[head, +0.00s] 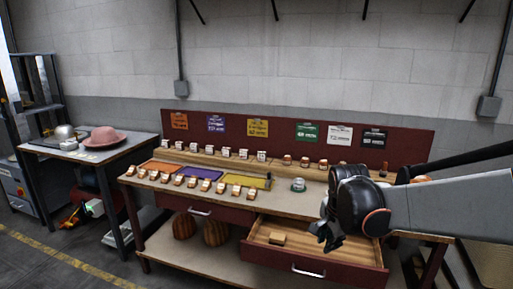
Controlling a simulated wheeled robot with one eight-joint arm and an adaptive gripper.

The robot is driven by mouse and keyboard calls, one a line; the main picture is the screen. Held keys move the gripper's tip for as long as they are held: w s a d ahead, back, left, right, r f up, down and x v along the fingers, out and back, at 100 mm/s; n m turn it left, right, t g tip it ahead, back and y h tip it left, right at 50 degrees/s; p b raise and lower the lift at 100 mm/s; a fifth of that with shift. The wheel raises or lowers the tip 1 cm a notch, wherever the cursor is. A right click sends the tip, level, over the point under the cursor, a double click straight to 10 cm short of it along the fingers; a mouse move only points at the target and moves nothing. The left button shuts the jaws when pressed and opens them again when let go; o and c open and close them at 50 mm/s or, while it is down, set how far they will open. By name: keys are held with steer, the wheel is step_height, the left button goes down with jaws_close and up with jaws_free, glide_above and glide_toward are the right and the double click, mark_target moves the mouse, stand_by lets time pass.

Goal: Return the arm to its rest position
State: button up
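My arm (455,207) reaches in from the right edge, grey with a black wrist. My gripper (328,237) hangs at its end, dark and pointing down and left. It is in front of the workbench, over the right part of the open drawer in the picture. Its fingers are small and dark, so I cannot tell whether they are open or shut. I see nothing held in them.
An open drawer (310,268) with a wooden block (278,238) juts out at the front. Floor at left is mostly clear.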

steer(key=s+r+n+t, duration=0.1)
steer(key=s+r+n, duration=0.1)
steer(key=s+n, duration=0.5)
steer(key=s+r+n+t, duration=0.2)
steer(key=s+n, duration=0.5)
steer(key=s, duration=1)
steer(key=shift+a+r, duration=0.3)
